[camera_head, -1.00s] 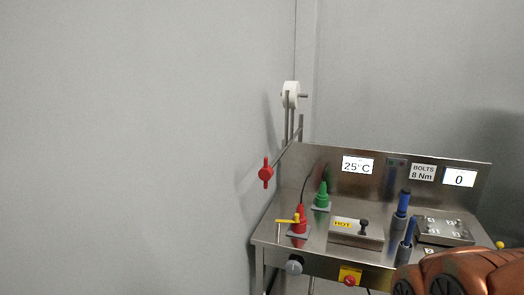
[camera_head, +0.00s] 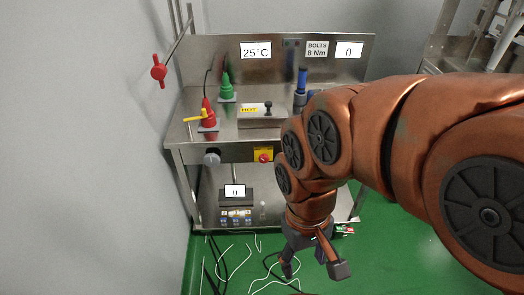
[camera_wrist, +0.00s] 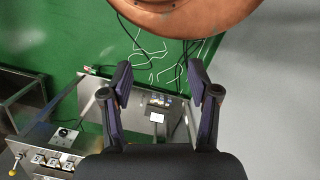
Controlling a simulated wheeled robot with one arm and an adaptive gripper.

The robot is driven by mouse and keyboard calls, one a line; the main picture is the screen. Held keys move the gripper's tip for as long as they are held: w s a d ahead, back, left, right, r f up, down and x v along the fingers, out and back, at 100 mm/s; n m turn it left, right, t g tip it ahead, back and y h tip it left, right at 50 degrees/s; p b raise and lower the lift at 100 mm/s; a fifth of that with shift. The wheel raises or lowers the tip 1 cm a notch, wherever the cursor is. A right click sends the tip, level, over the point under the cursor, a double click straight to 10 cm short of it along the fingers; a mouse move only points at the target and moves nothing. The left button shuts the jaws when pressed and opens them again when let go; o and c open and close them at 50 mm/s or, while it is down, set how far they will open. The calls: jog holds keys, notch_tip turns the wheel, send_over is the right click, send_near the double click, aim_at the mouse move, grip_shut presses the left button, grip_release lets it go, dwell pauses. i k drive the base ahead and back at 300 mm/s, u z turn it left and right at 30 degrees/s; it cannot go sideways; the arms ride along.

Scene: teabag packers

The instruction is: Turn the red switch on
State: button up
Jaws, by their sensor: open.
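A red switch (camera_head: 264,155) on a yellow plate sits on the front panel of the steel bench (camera_head: 222,152), right of a grey knob (camera_head: 212,158). A red winged handle (camera_head: 158,72) stands on a rod at the upper left of the bench. My gripper (camera_head: 313,268) hangs low in front of the bench, below and to the right of the red switch, and touches nothing. In the wrist view its two dark fingers (camera_wrist: 160,80) are spread apart with nothing between them. I cannot make out the red switch in the wrist view.
On the bench top stand a red plug with a yellow lever (camera_head: 208,116), a green plug (camera_head: 226,90), a HOT box (camera_head: 262,117) and a blue tool (camera_head: 301,86). A small display unit (camera_head: 236,194) sits on the lower shelf. Loose cables (camera_head: 236,258) lie on the green floor.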

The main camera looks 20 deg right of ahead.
aim_at(264, 158)
jog(key=u, duration=0.35)
jog(key=k, duration=0.2)
jog(key=u, duration=1.2)
jog(key=i, duration=0.5)
